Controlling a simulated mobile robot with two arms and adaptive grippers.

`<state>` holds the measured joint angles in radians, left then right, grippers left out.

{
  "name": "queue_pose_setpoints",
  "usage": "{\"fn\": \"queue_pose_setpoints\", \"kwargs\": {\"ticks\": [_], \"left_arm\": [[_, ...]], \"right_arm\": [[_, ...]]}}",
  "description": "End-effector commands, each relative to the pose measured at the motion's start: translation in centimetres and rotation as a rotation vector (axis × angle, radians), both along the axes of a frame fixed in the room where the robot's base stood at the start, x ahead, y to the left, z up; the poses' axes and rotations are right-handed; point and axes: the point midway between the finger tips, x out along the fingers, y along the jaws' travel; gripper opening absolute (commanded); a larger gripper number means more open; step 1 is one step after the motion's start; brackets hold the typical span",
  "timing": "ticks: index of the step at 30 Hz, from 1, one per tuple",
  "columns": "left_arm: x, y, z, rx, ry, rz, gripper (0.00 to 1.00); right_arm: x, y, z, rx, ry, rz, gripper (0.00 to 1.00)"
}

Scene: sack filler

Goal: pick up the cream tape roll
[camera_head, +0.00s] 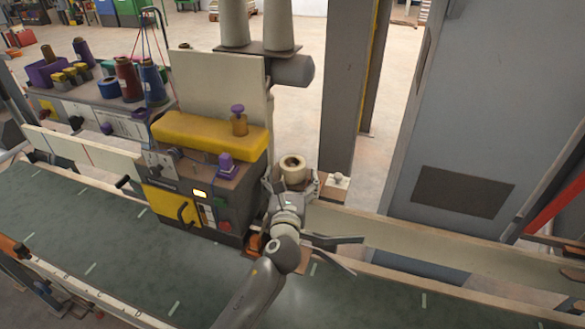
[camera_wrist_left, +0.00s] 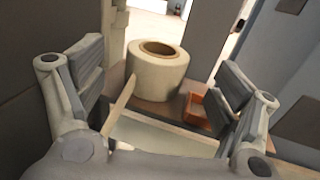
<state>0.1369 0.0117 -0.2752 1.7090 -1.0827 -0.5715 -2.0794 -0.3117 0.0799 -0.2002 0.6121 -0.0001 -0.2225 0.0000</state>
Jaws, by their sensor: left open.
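The cream tape roll (camera_head: 292,163) sits upright at the far side of my left gripper (camera_head: 292,183) in the head view. Its hollow brown core faces up. In the left wrist view the roll (camera_wrist_left: 157,80) stands on a brownish surface, centred between the two spread fingers and beyond them. The left gripper is open and empty, its fingers pointing toward the roll. In the head view the gripper hides the roll's lower part. Whether a finger touches the roll I cannot tell. My right gripper is not in view.
The sack filler's control box (camera_head: 205,185) with a yellow top stands just left of the gripper. A grey post (camera_head: 346,90) rises behind, right of the roll. An orange tray (camera_wrist_left: 195,108) lies close right of the roll. A green conveyor belt (camera_head: 100,235) runs in front.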

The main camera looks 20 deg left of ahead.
Motion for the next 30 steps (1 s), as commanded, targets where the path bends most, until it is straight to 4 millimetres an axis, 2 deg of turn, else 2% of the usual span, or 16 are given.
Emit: {"fn": "queue_pose_setpoints", "kwargs": {"ticks": [4,9,20,30], "left_arm": [[1.9,0.6,0.2,0.0,0.001,0.002,0.87],[3.8,1.0,0.0,-0.001,0.0,0.001,0.87],[4.4,1.2,-0.1,0.0,0.0,0.001,0.87],[4.4,1.2,-0.1,0.0,0.001,0.001,0.43]], "right_arm": [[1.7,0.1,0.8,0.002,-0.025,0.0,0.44],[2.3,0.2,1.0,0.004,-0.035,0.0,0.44],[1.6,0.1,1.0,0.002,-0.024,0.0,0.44],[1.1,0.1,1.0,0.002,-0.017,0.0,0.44]]}}
